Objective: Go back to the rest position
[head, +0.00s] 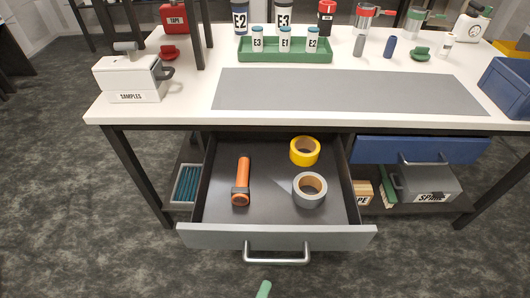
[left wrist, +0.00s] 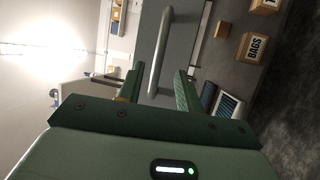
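My left gripper shows at the bottom edge of the head view as one green fingertip (head: 264,289), below the handle in the picture and apart from it. In the left wrist view its two green fingers (left wrist: 158,88) are spread, with nothing held. The silver bar handle (left wrist: 163,50) of the drawer appears beyond the gap between them. The grey drawer (head: 276,236) is pulled open under the bench. Inside lie an orange flashlight (head: 241,182), a yellow tape roll (head: 305,151) and a grey tape roll (head: 310,190). My right gripper is not in view.
The white bench (head: 190,110) carries a green tray (head: 285,56), a samples box (head: 130,78), a grey mat (head: 345,90) and a blue bin (head: 505,88). A blue drawer (head: 422,150) is on the right. The carpet (head: 110,240) in front is clear.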

